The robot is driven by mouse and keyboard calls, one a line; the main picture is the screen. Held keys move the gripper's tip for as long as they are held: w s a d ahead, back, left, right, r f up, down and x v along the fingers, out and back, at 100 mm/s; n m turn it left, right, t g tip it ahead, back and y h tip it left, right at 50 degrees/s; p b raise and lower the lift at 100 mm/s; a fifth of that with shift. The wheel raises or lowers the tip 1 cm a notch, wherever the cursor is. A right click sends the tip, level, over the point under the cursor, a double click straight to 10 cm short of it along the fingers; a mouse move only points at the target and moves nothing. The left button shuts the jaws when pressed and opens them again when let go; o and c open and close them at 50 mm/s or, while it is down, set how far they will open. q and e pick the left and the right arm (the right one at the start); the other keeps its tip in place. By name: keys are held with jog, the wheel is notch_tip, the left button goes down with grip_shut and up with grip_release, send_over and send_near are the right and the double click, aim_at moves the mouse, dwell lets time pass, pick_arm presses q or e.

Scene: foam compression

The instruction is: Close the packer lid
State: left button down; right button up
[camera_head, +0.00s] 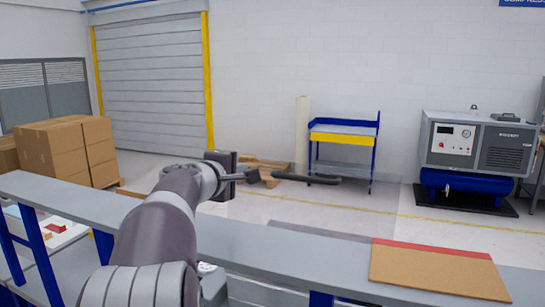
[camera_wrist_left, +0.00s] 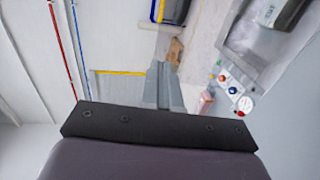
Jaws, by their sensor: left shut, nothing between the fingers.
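My left gripper (camera_head: 255,175) reaches out past the grey beam in the middle of the head view. In the left wrist view its fingers (camera_wrist_left: 163,88) are together, with nothing between them. The packer body is not clearly seen. A panel with coloured buttons (camera_wrist_left: 231,88) shows at the right of the left wrist view. My right gripper is out of view.
A long grey beam (camera_head: 300,247) crosses the front, with a brown board (camera_head: 435,272) on its right end. Cardboard boxes (camera_head: 65,148) stand at the left. A blue cart (camera_head: 343,135) and a compressor (camera_head: 478,145) stand at the back. Open floor lies between.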

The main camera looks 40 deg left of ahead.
pick_arm(q)
jog(key=p, duration=0.5)
send_near(265, 160)
jog(key=x, duration=0.5)
jog(key=shift+w+a+r, duration=0.1)
jog(key=shift+w+r, duration=0.05)
jog(key=shift+r, duration=0.05)
jog(key=shift+w+a+f+p, duration=0.1)
jog(key=shift+w+f+p, duration=0.05)
jog(key=shift+w+p, duration=0.35)
jog(key=shift+w+f, duration=0.15)
jog(key=shift+w, duration=0.15)
